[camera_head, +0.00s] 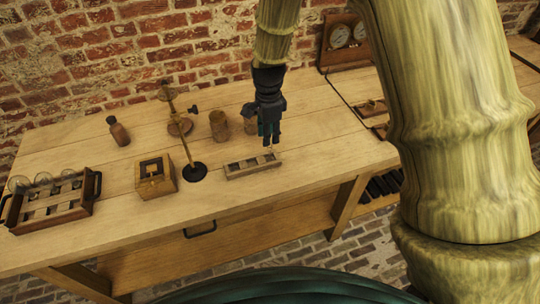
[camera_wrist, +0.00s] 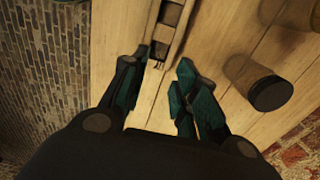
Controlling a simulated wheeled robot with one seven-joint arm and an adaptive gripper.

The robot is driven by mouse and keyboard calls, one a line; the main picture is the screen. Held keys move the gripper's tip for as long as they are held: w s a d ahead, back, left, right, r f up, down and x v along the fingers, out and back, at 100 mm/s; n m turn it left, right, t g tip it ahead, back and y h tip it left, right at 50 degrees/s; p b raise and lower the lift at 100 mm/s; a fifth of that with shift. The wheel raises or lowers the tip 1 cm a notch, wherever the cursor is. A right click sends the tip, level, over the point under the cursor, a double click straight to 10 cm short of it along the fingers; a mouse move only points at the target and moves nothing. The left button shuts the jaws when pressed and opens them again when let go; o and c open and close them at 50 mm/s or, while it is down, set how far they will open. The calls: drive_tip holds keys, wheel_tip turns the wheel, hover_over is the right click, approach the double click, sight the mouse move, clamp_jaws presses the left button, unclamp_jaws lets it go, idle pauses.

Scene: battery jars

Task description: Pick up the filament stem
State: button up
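A small thin brownish piece (camera_wrist: 158,64), which looks like the filament stem, shows in the wrist view at the near end of a narrow wooden tray (camera_wrist: 164,35). It is too small and dark to make out well. In the head view a tiny light piece (camera_head: 270,149) shows just under my gripper (camera_head: 269,141), by the slotted tray (camera_head: 239,174). In the wrist view my gripper (camera_wrist: 163,60) has its two teal fingers apart, one on each side of the piece, with a gap between. I see nothing held.
Jars (camera_head: 220,125) stand behind. A gauge box (camera_head: 345,45) is at back right. The bench right of the tray is clear.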

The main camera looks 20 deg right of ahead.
sight(270, 153)
drive_tip(key=shift+s+d+f+p, duration=0.15)
drive_tip(key=shift+f+p, duration=0.9)
drive_tip(key=shift+f, duration=1.65)
clamp_jaws()
